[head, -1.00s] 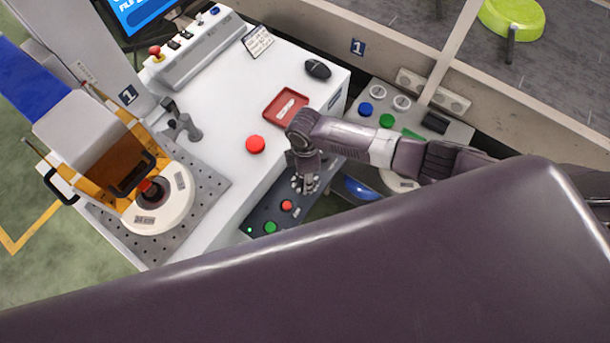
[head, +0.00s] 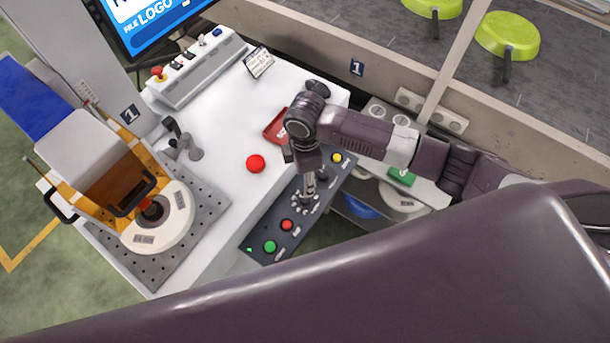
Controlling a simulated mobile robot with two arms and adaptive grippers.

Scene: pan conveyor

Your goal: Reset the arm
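My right arm comes in from the right, and its wrist hangs over the dark control panel (head: 262,232). My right gripper (head: 308,188) points down at the panel near a ring of white marks. Its fingertips are small and partly merge with what is below, so I cannot tell whether they are open or touching it. The panel has a red button (head: 286,225), a green button (head: 270,247) and a yellow button (head: 337,158). My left gripper is not in view; a large dark part of my own body fills the foreground.
The white table holds a red button (head: 255,163), a red tray (head: 275,130) partly behind my arm, and a switch box (head: 200,68). An orange-and-white machine (head: 115,160) stands at left. Green pans (head: 507,35) lie on the grey conveyor beyond a beige rail.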

